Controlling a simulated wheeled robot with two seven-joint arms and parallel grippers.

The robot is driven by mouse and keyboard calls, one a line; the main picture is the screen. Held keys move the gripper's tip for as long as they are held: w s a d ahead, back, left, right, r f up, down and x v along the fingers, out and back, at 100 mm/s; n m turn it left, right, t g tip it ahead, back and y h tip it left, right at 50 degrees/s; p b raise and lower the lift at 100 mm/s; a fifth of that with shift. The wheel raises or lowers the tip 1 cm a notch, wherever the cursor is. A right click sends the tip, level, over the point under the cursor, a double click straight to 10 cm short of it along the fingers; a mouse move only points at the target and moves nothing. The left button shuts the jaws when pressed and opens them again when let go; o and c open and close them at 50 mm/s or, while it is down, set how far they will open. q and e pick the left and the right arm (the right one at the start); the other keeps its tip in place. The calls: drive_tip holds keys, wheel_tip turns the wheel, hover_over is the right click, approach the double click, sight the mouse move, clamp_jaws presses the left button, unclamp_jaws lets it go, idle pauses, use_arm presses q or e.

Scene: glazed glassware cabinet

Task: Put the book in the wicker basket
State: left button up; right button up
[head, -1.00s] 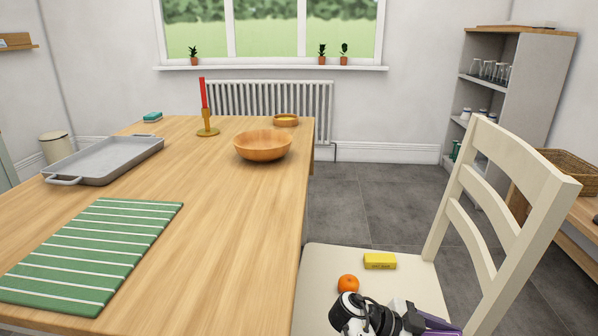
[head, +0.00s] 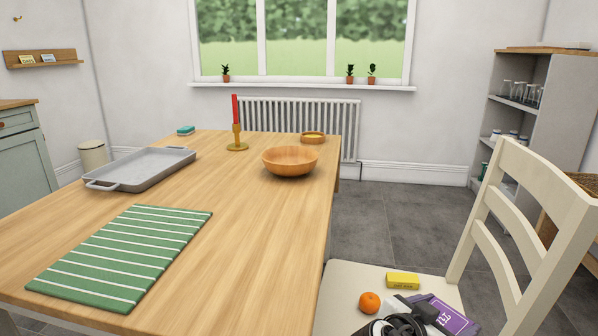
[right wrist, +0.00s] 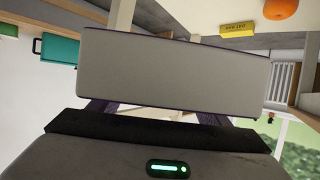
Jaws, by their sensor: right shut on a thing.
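The purple book (head: 455,319) with pale lettering is at the bottom of the head view, over the cream chair seat. My right gripper (head: 424,311) is shut on it. In the right wrist view a broad pale grey face of the book (right wrist: 175,70), with dark purple edges, fills the space in front of the jaws. The wicker basket (head: 584,182) shows only in part at the right edge of the head view, behind the chair back. Its inside is hidden. My left gripper is out of view.
The chair's tall slatted back (head: 520,225) stands between the book and the basket. An orange (head: 369,302) and a yellow box (head: 403,281) are on the seat. The wooden table (head: 235,255) is on the left. A grey shelf unit (head: 560,110) holds glasses.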

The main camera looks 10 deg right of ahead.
drive_tip(key=a+r+n+t+y, duration=0.1)
drive_tip(key=a+r+n, duration=0.1)
drive_tip(key=r, duration=0.1)
drive_tip(key=w+a+r+n+t+y, duration=0.1)
drive_tip(key=a+r+n+t+y, duration=0.1)
drive_tip(key=r, duration=0.1)
drive_tip(key=a+r+n+t+y, duration=0.2)
drive_tip(key=r, duration=0.1)
drive_tip(key=shift+w+r, duration=0.15)
drive_tip(key=shift+w, duration=0.15)
drive_tip(key=s+a+r+n+t+y, duration=0.2)
drive_tip(key=s+a+r+n+y, duration=0.1)
drive_tip(key=a+r+n+y, duration=0.6)
use_arm(q)
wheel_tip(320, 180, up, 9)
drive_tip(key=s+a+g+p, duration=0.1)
drive_tip(key=p, duration=1.5)
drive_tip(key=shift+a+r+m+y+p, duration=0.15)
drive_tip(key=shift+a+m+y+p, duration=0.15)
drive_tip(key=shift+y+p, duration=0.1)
use_arm(e)
wheel_tip(320, 180, up, 17)
drive_tip(key=m+h, duration=0.1)
drive_tip(key=m, duration=0.1)
drive_tip(key=shift+d+h, duration=0.35)
drive_tip(key=shift+h, duration=0.05)
